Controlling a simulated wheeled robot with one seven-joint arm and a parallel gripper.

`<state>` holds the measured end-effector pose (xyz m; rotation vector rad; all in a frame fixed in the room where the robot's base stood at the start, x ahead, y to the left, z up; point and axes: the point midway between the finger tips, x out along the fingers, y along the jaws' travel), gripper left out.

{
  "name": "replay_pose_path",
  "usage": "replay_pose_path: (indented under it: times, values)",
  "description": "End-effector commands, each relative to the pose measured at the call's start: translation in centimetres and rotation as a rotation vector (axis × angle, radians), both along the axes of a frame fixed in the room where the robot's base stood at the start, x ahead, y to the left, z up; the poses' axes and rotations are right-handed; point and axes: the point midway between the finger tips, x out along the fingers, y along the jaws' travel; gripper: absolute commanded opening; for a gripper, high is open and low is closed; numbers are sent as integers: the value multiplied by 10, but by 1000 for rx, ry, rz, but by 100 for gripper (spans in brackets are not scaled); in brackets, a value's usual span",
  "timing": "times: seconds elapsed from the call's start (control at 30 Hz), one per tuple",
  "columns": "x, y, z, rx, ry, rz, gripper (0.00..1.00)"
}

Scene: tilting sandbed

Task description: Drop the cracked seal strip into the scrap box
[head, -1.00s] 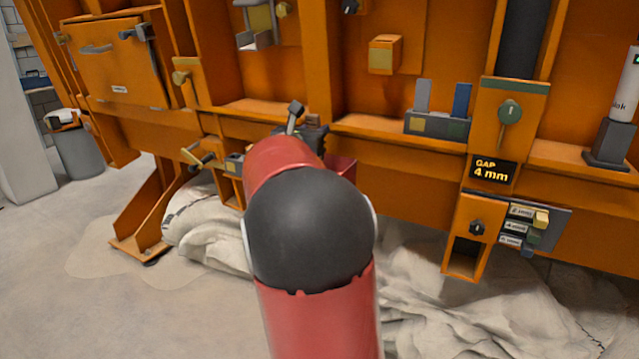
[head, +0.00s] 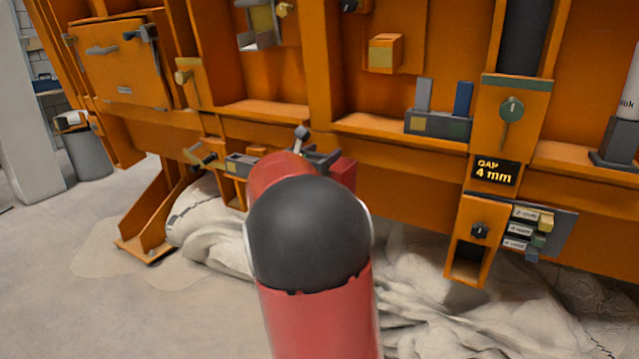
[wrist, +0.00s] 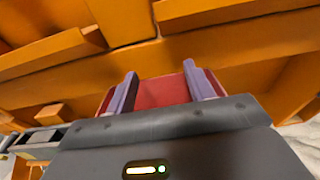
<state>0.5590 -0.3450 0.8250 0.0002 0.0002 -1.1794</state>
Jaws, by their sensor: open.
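My gripper (wrist: 160,75) shows in the wrist view with its two pale fingers apart and nothing visible between them. Beyond and below the fingers is a red box (wrist: 160,94) against the orange frame, which I take for the scrap box. In the head view, part of this red box (head: 343,171) shows just right of my arm, which hides the rest. Its inside is not visible. I cannot make out the cracked seal strip in either view. My gripper is mostly hidden behind my arm in the head view.
The orange frame (head: 400,155) spans the view. A holder (head: 437,125) with a grey and a blue upright piece stands on its ledge. A green knob (head: 510,110) and a "4 mm" display (head: 494,172) are at right. A grey bin (head: 88,152) stands far left.

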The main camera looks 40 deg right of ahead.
Motion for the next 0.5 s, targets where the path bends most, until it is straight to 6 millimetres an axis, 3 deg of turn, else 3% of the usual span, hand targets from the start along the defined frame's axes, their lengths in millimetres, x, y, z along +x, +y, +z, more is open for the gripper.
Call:
replay_pose_path:
  times: [0.17, 0.5]
  values:
    - [-1, 4, 0, 0, -1, 2, 53]
    - [-21, 53, -1, 0, -1, 4, 53]
